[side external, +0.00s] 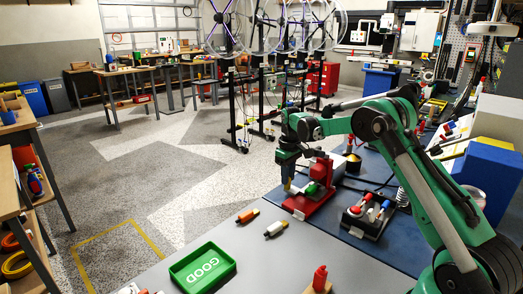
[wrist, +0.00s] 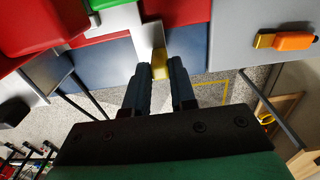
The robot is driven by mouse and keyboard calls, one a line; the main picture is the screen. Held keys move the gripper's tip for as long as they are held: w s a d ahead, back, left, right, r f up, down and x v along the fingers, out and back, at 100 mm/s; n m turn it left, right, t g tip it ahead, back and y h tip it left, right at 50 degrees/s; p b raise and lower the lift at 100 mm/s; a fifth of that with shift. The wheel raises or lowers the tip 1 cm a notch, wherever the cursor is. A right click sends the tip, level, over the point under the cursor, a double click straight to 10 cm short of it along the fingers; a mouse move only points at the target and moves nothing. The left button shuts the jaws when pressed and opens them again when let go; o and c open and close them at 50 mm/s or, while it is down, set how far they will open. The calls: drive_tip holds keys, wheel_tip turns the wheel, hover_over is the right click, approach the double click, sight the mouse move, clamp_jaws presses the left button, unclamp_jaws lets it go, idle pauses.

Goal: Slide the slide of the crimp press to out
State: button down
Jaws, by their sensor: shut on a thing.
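The crimp press (side external: 322,172) is red and stands on the blue mat, with a green part low at its front. In the wrist view its red body (wrist: 178,10) fills the top. A pale flat slide (wrist: 147,36) sticks out from it and ends in a yellow grip (wrist: 159,66). My gripper (side external: 287,186) is at the left side of the press, pointing down. In the wrist view my gripper (wrist: 160,72) has its dark fingers on both sides of the yellow grip, shut on it. The fingers hide part of the grip. How far the slide is out is hard to tell.
An orange piece (side external: 248,215) and a white-and-orange piece (side external: 276,229) lie on the grey table. A green GOOD tray (side external: 203,268) and a red bottle (side external: 319,278) are nearer. A black tool holder (side external: 368,216) stands right of the press. The table edge is close left of my gripper.

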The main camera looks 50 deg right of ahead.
drive_tip(key=shift+a, duration=3.1)
drive_tip(key=c, duration=1.2)
unclamp_jaws()
drive_tip(key=shift+a, duration=0.15)
drive_tip(key=o, duration=0.7)
drive_tip(key=shift+r, duration=0.15)
drive_tip(key=shift+r, duration=2.9)
